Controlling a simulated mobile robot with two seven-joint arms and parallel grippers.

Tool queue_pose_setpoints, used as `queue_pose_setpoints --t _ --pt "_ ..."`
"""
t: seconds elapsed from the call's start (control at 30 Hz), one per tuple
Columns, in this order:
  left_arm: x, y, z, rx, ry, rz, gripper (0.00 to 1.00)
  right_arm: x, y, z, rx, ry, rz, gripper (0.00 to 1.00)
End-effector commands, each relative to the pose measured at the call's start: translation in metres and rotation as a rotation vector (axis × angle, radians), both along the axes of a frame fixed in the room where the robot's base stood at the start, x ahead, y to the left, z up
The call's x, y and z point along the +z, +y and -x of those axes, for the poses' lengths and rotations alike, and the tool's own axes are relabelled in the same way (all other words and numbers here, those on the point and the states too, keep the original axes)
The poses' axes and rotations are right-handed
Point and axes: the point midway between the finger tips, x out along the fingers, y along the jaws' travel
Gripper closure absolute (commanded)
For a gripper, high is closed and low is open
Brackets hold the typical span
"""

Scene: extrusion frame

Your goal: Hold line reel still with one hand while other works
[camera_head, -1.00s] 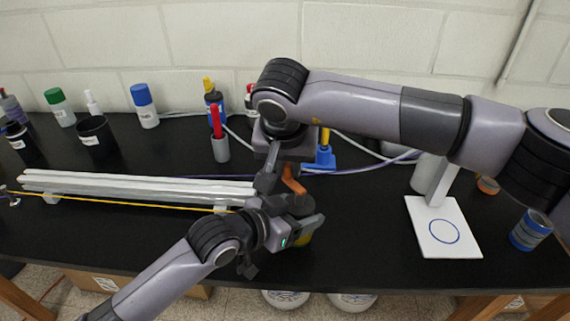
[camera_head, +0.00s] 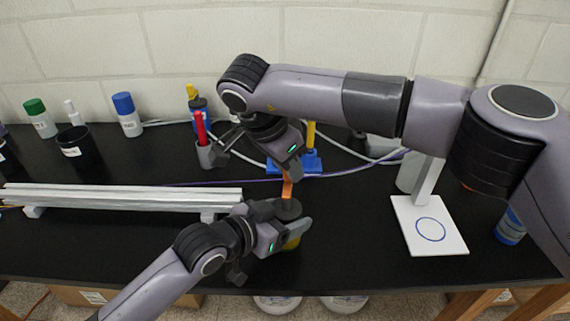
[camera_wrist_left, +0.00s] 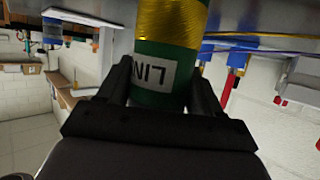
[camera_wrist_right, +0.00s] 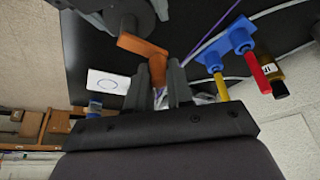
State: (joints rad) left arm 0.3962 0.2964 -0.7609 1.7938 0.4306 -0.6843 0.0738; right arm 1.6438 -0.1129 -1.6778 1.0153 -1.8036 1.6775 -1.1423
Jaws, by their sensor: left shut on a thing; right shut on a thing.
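The line reel (camera_head: 293,241) stands near the front edge of the bench. In the left wrist view the reel (camera_wrist_left: 165,60) is green, wound with yellow line, and has a white label. My left gripper (camera_head: 279,238) is shut around it; the fingers (camera_wrist_left: 160,85) press on both sides. A dark cap (camera_head: 288,209) with an orange crank handle (camera_head: 287,189) sits on top. My right gripper (camera_head: 288,168) is shut on the handle from above. In the right wrist view the orange handle (camera_wrist_right: 157,66) lies between the fingers; their contact is partly hidden.
A pale rail (camera_head: 120,198) lies on the bench to the left. A white plate with a blue ring (camera_head: 430,228) stands to the right. Bare black bench lies between.

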Motion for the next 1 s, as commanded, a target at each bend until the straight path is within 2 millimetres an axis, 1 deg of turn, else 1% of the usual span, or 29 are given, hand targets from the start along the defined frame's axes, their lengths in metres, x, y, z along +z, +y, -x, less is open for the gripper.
queue_pose_setpoints --t 0.27,0.7,0.73,0.77,0.8,1.0 --pt "-0.0011 0.0007 -0.0002 0.002 0.003 -0.001 0.69 0.0006 -0.0025 0.0003 -0.071 -0.001 0.001 1.00" --pt "-0.0012 0.0007 -0.0001 0.001 0.003 -0.002 0.69 0.0007 -0.0029 0.0003 -0.080 -0.001 0.000 1.00" --pt "-0.0012 0.0007 -0.0001 0.001 0.003 -0.002 0.69 0.0007 -0.0029 0.0003 -0.080 -0.001 0.000 0.76" --pt "-0.0012 0.0007 -0.0001 0.001 0.003 -0.002 0.69 0.0007 -0.0029 0.0003 -0.079 -0.001 0.001 0.66" --pt "-0.0012 0.0007 -0.0001 0.001 0.003 -0.002 0.69 0.0006 -0.0029 0.0004 -0.079 -0.001 0.001 0.53" --pt "-0.0011 0.0006 -0.0001 0.001 0.002 -0.002 0.69 0.0004 -0.0029 0.0004 -0.079 -0.001 0.001 0.53"
